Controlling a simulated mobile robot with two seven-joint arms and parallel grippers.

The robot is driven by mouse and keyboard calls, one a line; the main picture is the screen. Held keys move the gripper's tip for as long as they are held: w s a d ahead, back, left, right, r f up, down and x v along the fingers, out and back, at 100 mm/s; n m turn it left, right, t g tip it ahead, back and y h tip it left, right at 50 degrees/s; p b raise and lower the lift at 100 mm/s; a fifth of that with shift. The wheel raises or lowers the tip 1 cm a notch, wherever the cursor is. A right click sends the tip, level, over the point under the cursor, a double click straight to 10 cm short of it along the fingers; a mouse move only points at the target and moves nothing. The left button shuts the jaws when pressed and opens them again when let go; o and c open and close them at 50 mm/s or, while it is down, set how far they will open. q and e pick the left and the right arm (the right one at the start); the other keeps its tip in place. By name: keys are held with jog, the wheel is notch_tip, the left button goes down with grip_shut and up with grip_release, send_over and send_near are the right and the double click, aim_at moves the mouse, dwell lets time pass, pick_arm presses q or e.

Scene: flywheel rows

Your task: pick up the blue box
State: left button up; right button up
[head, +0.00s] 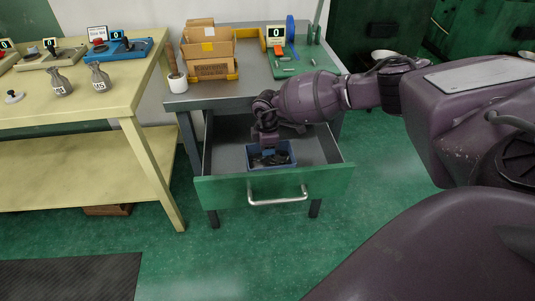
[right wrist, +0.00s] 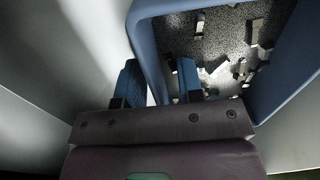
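The blue box (head: 284,150) sits in the open drawer and holds several small dark pieces. In the right wrist view the blue box (right wrist: 147,42) shows its near wall and grey speckled inside with loose dark bits. My right gripper (head: 268,146) reaches down at the box's left back part. In the right wrist view my right gripper (right wrist: 160,84) has its two blue-tipped fingers apart, one outside the box wall and one inside. Gaps show beside the wall, so it looks open around it, not clamped. My left gripper is not in view.
A yellow table (head: 105,112) stands at the left.

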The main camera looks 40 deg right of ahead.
jog(key=shift+r, duration=0.15)
grip_shut()
dwell(1.2)
